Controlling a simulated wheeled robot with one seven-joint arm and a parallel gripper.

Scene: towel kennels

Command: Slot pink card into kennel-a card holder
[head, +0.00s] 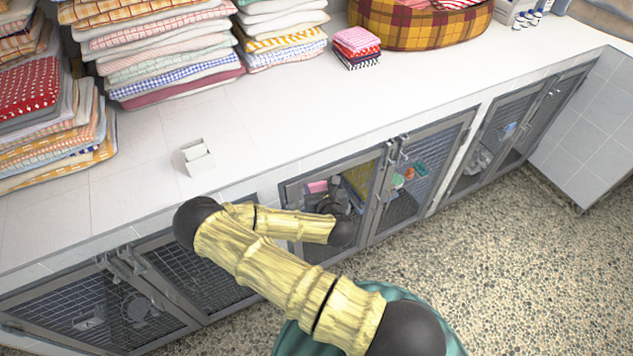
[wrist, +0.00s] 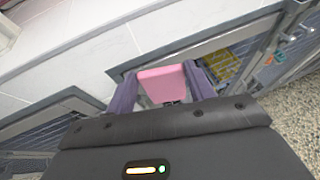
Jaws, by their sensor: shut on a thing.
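The pink card (wrist: 164,84) is clamped between the two fingers of my gripper (wrist: 162,90) in the wrist view. It also shows small in the head view (head: 317,187), in front of the middle kennel door (head: 293,190). My gripper (head: 330,196) is partly hidden behind my arm there. The card is close to the kennel front; I cannot tell whether it touches anything. I cannot make out a card holder or any kennel label, so I cannot tell which kennel is kennel-a.
A small white open box (head: 196,157) stands on the white counter (head: 275,120). Folded towel stacks (head: 160,45) and a plaid pet bed (head: 420,25) line the back. Latches (head: 392,152) stick out from the kennel doors. The pebbled floor (head: 510,260) at right is clear.

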